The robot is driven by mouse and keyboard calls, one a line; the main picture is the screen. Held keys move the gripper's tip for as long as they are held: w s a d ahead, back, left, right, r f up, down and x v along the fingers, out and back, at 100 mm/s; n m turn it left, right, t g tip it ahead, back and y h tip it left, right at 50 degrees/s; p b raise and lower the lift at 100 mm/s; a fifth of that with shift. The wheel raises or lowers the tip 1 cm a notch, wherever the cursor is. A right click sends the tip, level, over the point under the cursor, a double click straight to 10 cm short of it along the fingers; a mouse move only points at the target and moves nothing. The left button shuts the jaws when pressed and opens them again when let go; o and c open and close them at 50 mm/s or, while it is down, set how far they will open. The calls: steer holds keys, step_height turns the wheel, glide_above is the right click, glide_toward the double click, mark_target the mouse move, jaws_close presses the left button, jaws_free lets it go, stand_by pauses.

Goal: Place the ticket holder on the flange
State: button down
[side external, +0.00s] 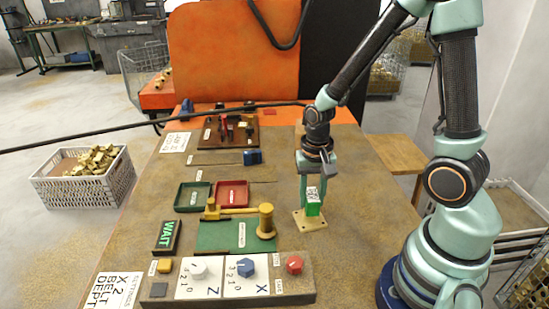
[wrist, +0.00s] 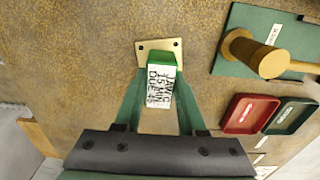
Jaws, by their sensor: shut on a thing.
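The ticket holder is a small green block (side external: 313,209) with a white printed label, below my gripper (side external: 314,181) in the side view. In the wrist view the holder (wrist: 160,58) stands between my gripper's two green fingers (wrist: 158,75), which are shut on it; the label's words read upside down there. The flange is a square brass plate (side external: 301,222) with corner holes, flat on the bench. It also shows in the wrist view (wrist: 144,46), directly behind the holder's top edge. The holder is over the plate and hides its middle; whether they touch I cannot tell.
A green board (side external: 222,236) with a brass mallet-like piece (side external: 266,221) lies left of the flange. Red (side external: 231,194) and green (side external: 192,197) trays are farther back. A control box (side external: 230,287) with knobs stands at the front. The bench right of the flange is clear.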

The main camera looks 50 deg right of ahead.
steer(key=c, duration=0.5)
jaws_free()
steer(key=shift+f, duration=0.1)
step_height(320, 180, up, 12)
step_height(320, 180, up, 7)
steer(key=n+t, duration=0.5)
steer(key=n, duration=0.2)
glide_above(312, 194)
steer(key=s+a, duration=0.1)
steer(key=a, duration=0.3)
steer(key=shift+s+a+r+n+t, duration=0.15)
steer(key=shift+r+n+t, duration=0.15)
steer(key=shift+r+n, duration=0.5)
steer(key=shift+f, duration=0.25)
